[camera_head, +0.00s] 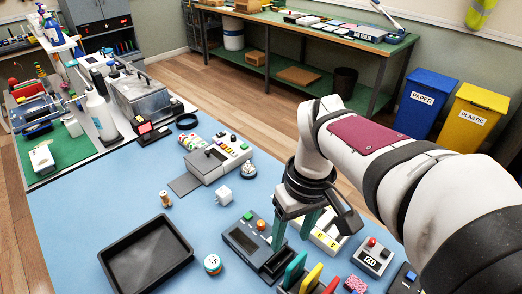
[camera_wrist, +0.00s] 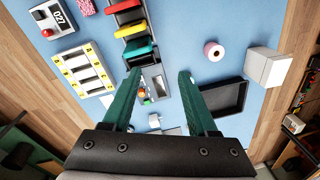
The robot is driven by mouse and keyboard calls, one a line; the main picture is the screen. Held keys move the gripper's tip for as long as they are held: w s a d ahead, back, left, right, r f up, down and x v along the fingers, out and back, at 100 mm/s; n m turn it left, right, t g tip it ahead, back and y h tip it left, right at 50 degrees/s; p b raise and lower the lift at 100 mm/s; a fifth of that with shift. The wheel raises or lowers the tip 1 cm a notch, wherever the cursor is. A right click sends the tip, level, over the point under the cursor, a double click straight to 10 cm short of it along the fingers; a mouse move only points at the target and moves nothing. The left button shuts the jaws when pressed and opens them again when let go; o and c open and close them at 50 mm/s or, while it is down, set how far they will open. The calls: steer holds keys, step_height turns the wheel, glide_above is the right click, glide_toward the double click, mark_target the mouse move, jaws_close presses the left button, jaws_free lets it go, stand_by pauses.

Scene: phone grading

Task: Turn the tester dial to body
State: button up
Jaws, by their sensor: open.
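A grey device with a dark screen (camera_head: 243,240), which looks like the tester, lies on the blue mat (camera_head: 90,205). A green button and an orange round knob (camera_head: 261,224) sit on its far end. I cannot tell for sure whether that knob is the dial, and no "body" mark is readable. My gripper (camera_head: 291,240) points down just right of this device, its green fingers apart and empty. In the wrist view my gripper (camera_wrist: 160,72) is spread over a grey device (camera_wrist: 152,78), partly hidden by the left finger.
Green, yellow and red upright plates (camera_head: 313,277) stand in front. A grey button panel (camera_head: 208,168) stands further back.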

steer(key=w+a+f+n, duration=0.1)
steer(key=w+a+n, duration=0.1)
steer(key=w+n, duration=0.45)
steer(key=n+h, duration=0.1)
steer(key=n, duration=0.5)
glide_toward(261, 222)
steer(key=shift+n, duration=0.25)
step_height(261, 222, down, 9)
steer(key=shift+s+r, duration=0.15)
steer(key=shift+s, duration=0.05)
jaws_close()
